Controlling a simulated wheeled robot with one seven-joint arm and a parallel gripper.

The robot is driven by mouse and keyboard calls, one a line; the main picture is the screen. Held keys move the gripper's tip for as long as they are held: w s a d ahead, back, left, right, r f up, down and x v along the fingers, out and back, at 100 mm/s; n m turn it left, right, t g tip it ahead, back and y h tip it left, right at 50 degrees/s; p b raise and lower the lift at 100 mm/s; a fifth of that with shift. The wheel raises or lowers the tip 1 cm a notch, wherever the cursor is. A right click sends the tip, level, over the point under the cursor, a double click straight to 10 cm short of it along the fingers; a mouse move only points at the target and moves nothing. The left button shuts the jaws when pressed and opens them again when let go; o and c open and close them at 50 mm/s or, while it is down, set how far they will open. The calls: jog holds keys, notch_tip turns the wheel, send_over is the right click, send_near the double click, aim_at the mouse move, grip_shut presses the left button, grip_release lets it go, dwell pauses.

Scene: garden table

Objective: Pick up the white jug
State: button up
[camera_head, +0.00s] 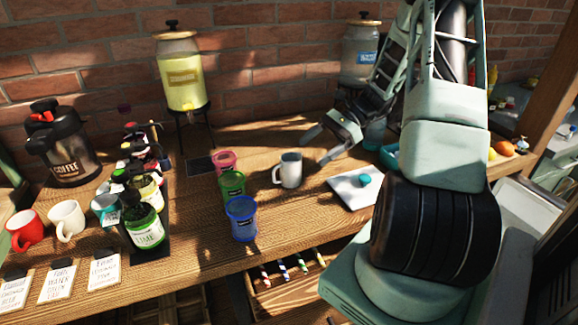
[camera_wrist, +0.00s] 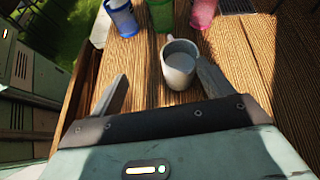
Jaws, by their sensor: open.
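The white jug (camera_head: 291,170) stands upright on the wooden table right of the coloured cups, with its handle to the left. In the wrist view the jug (camera_wrist: 179,68) is ahead of my gripper (camera_wrist: 162,72), close to the right finger, with its handle pointing away from me and its grey inside showing. In the head view my gripper (camera_head: 312,150) is open and empty, just behind and to the right of the jug. Whether the right finger touches the jug I cannot tell.
Pink (camera_head: 225,162), green (camera_head: 232,184) and blue (camera_head: 241,218) cups stand left of the jug. A white board (camera_head: 350,188) with a teal knob lies to its right. A lemonade dispenser (camera_head: 181,75) stands behind. Red (camera_head: 26,230) and cream (camera_head: 67,219) mugs are far left.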

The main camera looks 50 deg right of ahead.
jog(key=s+d+m+t, duration=0.3)
jog(key=s+d+m, duration=0.1)
jog(key=d, duration=0.3)
jog(key=p, duration=0.4)
send_near(281, 173)
jog(key=shift+w+a+f, duration=0.4)
jog(key=shift+a, duration=0.1)
jog(key=p+x, duration=0.3)
jog(key=x, duration=0.2)
jog(key=shift+w+f, duration=0.1)
jog(key=shift+w, duration=0.1)
jog(key=shift+w+a+f, duration=0.3)
jog(key=shift+f, duration=0.05)
jog(key=shift+t, duration=0.3)
jog(key=c, duration=1.3)
